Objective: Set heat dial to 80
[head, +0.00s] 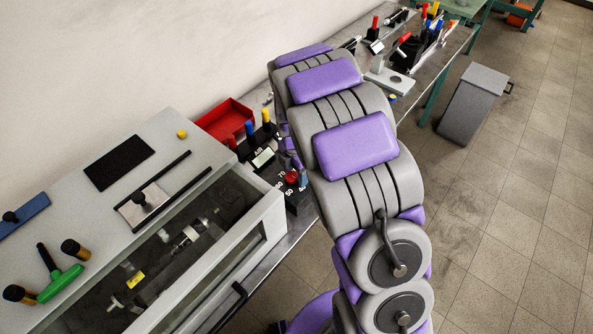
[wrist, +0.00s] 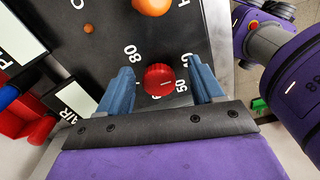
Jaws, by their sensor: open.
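The heat dial is a round red knob (wrist: 160,79) on a black panel (wrist: 205,25) in the wrist view. White numbers ring it: 80 at its upper left, others including 60 and 50 at its right, partly covered. A small pale mark shows on the knob, too small to read surely as a setting. My gripper (wrist: 160,67) is open, with one blue finger on each side of the knob; I see gaps between fingers and knob. In the head view the red knob (head: 291,176) shows beside my arm, which hides most of my gripper.
A larger orange-red knob (wrist: 152,4) sits farther up the panel. A red bin (head: 224,119) and several colored-handled levers (head: 250,130) stand close by. A glass-fronted grey machine (head: 150,230) fills the left. Open floor (head: 510,200) lies right.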

